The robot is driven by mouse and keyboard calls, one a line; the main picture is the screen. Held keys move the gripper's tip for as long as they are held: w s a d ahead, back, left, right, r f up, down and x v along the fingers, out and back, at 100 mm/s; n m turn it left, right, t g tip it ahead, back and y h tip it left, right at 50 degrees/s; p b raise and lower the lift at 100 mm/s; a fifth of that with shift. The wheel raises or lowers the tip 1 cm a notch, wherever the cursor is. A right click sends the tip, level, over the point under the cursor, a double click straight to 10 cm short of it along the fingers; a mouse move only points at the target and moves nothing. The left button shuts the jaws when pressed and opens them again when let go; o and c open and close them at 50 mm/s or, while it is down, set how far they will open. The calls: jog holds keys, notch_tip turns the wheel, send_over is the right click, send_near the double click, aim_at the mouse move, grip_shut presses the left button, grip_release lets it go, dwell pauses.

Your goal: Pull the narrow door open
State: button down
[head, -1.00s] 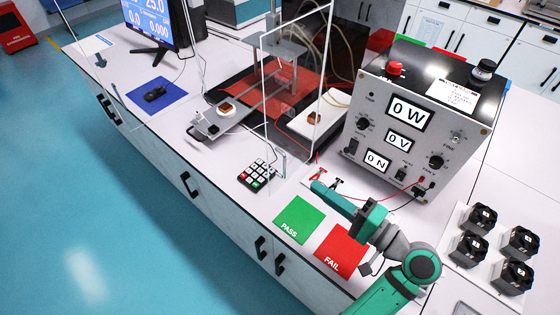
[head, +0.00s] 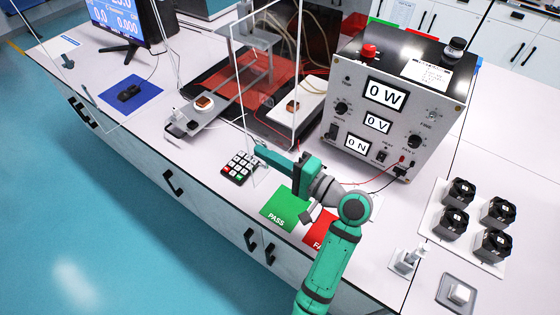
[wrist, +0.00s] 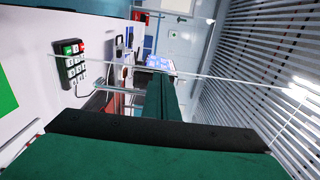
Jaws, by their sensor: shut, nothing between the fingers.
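The narrow door is a clear pane (head: 265,45) with thin white edges, standing upright at the front of the test rig in the head view. Its lower edge is hard to make out, and its handle is mostly hidden near my gripper. My gripper (head: 259,150) is shut and empty, low over the bench beside the door's lower part. I cannot tell whether it touches the door. In the wrist view the green fingers (wrist: 160,90) are together, and thin white pane edges cross behind them.
A keypad (head: 240,167) lies just left of my gripper, and it also shows in the wrist view (wrist: 75,62). Green PASS (head: 284,207) and red FAIL (head: 320,228) mats lie under my arm. The meter box (head: 395,110) stands to the right. Open floor lies left of the bench.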

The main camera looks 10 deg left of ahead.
jog(key=shift+w+a, duration=0.3)
jog(key=shift+a, duration=0.35)
jog(key=x, duration=0.3)
jog(key=shift+a, duration=0.45)
jog(key=shift+d, duration=0.15)
jog(key=shift+s+d, duration=0.1)
jog(key=shift+d, duration=0.1)
send_near(250, 147)
jog(key=s, duration=0.1)
jog(key=s+d, duration=0.2)
jog(key=s, duration=0.1)
jog(key=shift+s, duration=0.1)
